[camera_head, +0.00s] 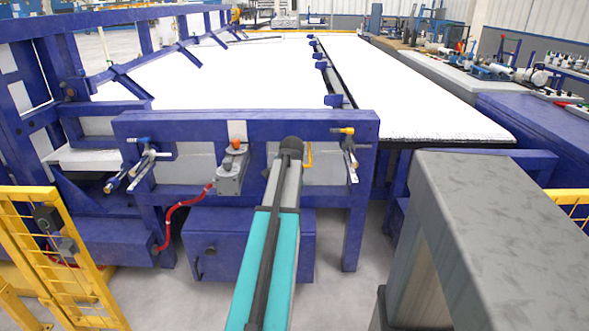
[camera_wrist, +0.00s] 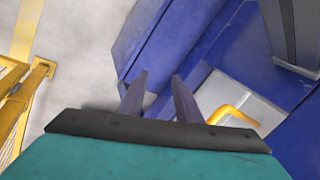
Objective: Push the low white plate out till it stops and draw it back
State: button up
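A pale white plate (camera_head: 325,168) sits low behind the blue front frame, right of my arm. A yellow handle (camera_head: 308,155) shows at its left side, partly beside my arm. In the wrist view, the yellow handle (camera_wrist: 235,115) stands in front of a white panel (camera_wrist: 228,97), which looks like the same plate. My gripper (camera_wrist: 159,77) shows two dark fingers with a clear gap and nothing between them. The handle is to the right of the fingers, apart from them. In the head view my arm hides the gripper's fingers.
A blue frame (camera_head: 240,123) carries clamps and a grey device (camera_head: 232,172) with a red hose. A blue box (camera_head: 225,245) is below. Yellow fencing (camera_head: 60,262) stands at left. A large white table surface (camera_head: 410,95) lies behind.

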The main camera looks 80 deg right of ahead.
notch_tip(320, 180, down, 4)
jog(key=d+n+t+b, duration=0.1)
jog(key=n+t+b, duration=0.15)
jog(key=t, duration=0.35)
jog(key=s+d+r+n+t+h+b, duration=0.1)
jog(key=s+r+t+h, duration=0.1)
jog(key=s, duration=0.4)
jog(key=s+d+r+n+t+h, duration=0.2)
jog(key=s+r+t+h, duration=0.1)
jog(key=s+t+h, duration=0.2)
jog(key=shift+s+r+t+b, duration=0.25)
jog(key=shift+s+t+b, duration=0.15)
jog(key=shift+s, duration=0.35)
jog(key=shift+w+d, duration=0.15)
jog(key=shift+d, duration=0.05)
jog(key=b+x, duration=0.1)
jog(key=x, duration=1.2)
jog(key=shift+w+d+r, duration=0.15)
jog(key=shift+d, duration=0.05)
grip_shut()
